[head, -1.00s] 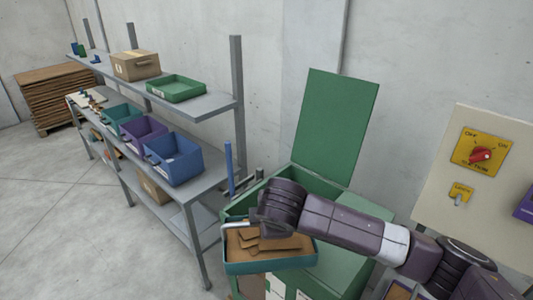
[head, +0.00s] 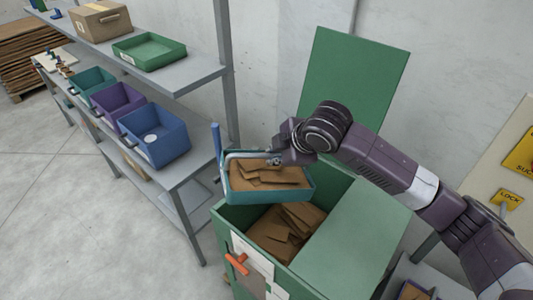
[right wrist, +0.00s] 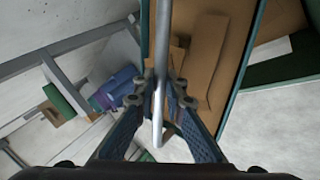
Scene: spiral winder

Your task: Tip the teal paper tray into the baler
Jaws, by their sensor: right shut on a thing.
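The teal paper tray (head: 272,197) holds flat brown cardboard pieces (head: 268,174) and hangs roughly level in the head view. My right gripper (head: 276,158) is shut on the tray's metal handle; the handle bar (right wrist: 161,60) runs between its fingers (right wrist: 160,100) in the right wrist view. The green baler (head: 230,222) stands below, its green lid (head: 355,85) raised behind. Brown cardboard (head: 285,232) lies inside its opening. The tray appears above the far left part of the opening; the gap between them is hard to judge. My left gripper is not in view.
A grey shelf rack (head: 190,78) stands close to the left, with blue (head: 155,138), purple (head: 118,105) and green (head: 148,50) bins. A control panel (head: 500,165) is at the right. Bare floor lies at the lower left.

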